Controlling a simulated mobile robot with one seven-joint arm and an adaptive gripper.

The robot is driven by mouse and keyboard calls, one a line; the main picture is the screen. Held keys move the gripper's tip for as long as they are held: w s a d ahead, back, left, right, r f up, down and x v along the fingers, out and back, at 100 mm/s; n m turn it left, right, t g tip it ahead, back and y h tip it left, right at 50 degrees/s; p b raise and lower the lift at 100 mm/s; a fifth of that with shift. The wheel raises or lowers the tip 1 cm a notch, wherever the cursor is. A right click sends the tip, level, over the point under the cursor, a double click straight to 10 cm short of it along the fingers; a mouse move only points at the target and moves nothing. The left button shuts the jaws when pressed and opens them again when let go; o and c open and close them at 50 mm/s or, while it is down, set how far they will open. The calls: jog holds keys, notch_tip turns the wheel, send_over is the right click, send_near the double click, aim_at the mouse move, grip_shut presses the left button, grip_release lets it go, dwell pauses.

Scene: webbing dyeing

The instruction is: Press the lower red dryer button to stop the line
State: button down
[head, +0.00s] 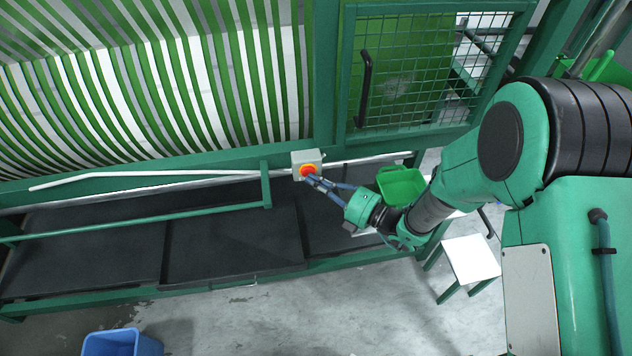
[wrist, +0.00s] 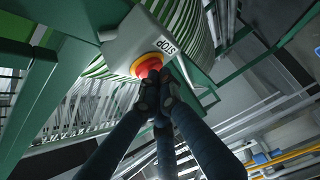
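The red dryer button (head: 307,170) sits on a small light grey box on the green dryer frame. In the wrist view the red button (wrist: 149,66) has a yellow ring around it, and a white label beside it reads STOP. My gripper (head: 314,180) reaches to the button from the lower right. In the wrist view my gripper's dark fingers (wrist: 155,84) come together at their tips, with nothing seen between them. The tips overlap the lower part of the button and hide some of it. I cannot tell whether they touch or press it.
A green mesh door (head: 420,75) with a black handle is right of the box. A green bin (head: 401,185) stands behind my wrist. A white-topped stool (head: 470,260) is at the lower right. A blue bin (head: 122,345) is at the lower left. Dark trays (head: 235,245) lie under the frame.

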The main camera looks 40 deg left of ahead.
jog(key=shift+w+a+r, duration=0.15)
jog(key=shift+w+r, duration=0.05)
jog(key=shift+w, duration=0.1)
jog(key=s+d+p, duration=0.3)
jog(key=d, duration=1)
jog(key=shift+f, duration=0.25)
jog(key=shift+s, duration=0.1)
jog(key=shift+r, duration=0.1)
dwell(0.8)
